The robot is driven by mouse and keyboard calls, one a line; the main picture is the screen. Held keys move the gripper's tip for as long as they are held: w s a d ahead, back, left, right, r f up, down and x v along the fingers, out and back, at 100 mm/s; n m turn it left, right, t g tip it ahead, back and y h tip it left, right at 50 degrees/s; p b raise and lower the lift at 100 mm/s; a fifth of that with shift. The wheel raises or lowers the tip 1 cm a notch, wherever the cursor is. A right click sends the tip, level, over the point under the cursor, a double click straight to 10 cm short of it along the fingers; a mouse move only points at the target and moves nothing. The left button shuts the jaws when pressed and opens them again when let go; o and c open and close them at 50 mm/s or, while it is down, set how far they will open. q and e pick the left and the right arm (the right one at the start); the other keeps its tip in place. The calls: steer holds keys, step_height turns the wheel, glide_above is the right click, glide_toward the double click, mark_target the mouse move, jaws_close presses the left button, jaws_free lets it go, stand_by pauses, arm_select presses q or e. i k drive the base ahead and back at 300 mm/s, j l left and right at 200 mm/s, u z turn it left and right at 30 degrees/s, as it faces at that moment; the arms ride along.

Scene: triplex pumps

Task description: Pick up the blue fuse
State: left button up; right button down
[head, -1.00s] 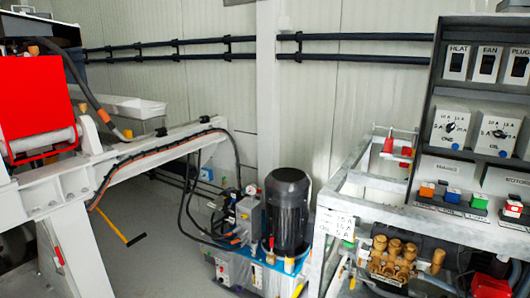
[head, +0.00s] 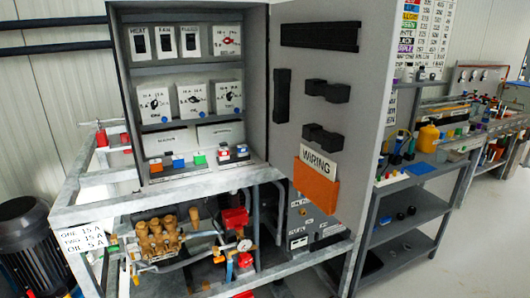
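A small blue block, which looks like the blue fuse (head: 178,162), sits on the bottom ledge of the open control cabinet (head: 195,30). It stands in a row between an orange block (head: 155,166) and a green block (head: 199,160). A red-and-white block (head: 224,155) and another small block with some blue on it (head: 242,152) sit further right. They are too small to make out in detail. Neither of my grippers is in view.
The cabinet door (head: 375,90) stands open to the right, with an orange wiring pocket (head: 316,187). A brass pump (head: 157,238) sits in the metal frame below. A black motor (head: 30,240) stands at left. Shelving (head: 420,205) and clear floor lie at right.

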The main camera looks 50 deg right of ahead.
mark_target(242, 150)
steer(key=z, duration=1.4)
